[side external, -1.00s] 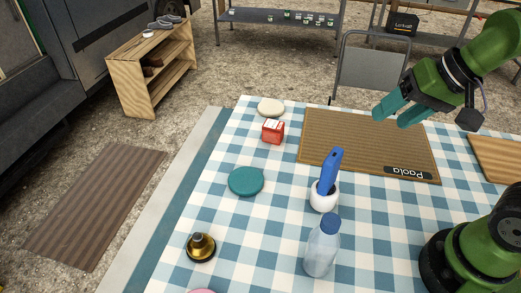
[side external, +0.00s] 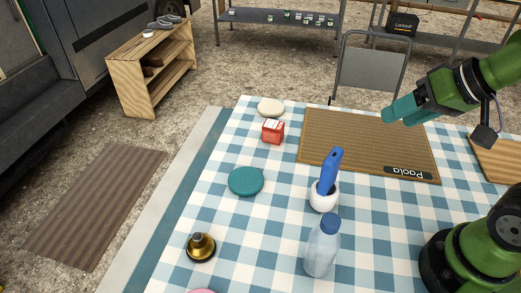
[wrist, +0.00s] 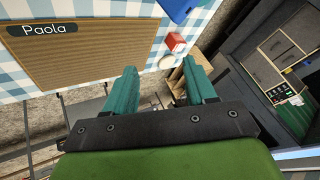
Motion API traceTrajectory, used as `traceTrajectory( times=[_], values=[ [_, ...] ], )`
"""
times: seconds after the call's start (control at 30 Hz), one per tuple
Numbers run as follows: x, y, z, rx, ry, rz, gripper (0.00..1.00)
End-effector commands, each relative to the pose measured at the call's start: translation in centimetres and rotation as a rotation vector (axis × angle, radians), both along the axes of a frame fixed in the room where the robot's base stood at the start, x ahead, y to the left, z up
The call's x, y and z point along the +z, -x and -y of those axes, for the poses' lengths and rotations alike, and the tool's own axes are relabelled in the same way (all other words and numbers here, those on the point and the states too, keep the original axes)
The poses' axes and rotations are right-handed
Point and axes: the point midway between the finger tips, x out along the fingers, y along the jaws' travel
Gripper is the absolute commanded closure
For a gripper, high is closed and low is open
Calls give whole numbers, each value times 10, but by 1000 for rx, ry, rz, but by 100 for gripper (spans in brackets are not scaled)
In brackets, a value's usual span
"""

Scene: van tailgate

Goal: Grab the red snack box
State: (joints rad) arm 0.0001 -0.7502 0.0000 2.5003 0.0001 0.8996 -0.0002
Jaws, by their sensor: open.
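The small red snack box (side external: 273,131) with a white top stands on the checked tablecloth, just left of the brown mat's upper left corner. It also shows in the wrist view (wrist: 174,42), near the top, above and between my fingers. My gripper (side external: 394,116) is open and empty. It hangs in the air above the right part of the mat, well to the right of the box. Its teal fingers show apart in the wrist view (wrist: 158,82).
The brown mat (side external: 365,140) marked Paola lies between box and gripper. A cream disc (side external: 270,107) sits just behind the box, a teal disc (side external: 246,181) in front. A blue-handled brush (side external: 328,180) in a white holder and a clear bottle (side external: 321,250) stand nearer.

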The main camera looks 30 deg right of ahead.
Motion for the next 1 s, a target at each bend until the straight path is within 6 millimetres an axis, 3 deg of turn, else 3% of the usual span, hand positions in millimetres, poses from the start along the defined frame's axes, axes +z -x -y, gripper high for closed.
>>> traceTrajectory(
  times=[0.07, 0.2, 0.47, 0.6, 0.77, 1.0],
  values=[
    [0, 0, 0, 0, 0, 0, 43],
    [0, 0, 0, 0, 0, 0, 23],
    [-1, 0, -1, 4, -1, -3, 23],
    [-14, -6, -3, 15, -3, -68, 23],
    [-19, -45, -8, -18, -44, -179, 23],
    [-34, -134, -15, -407, -253, -389, 23]
  ],
)
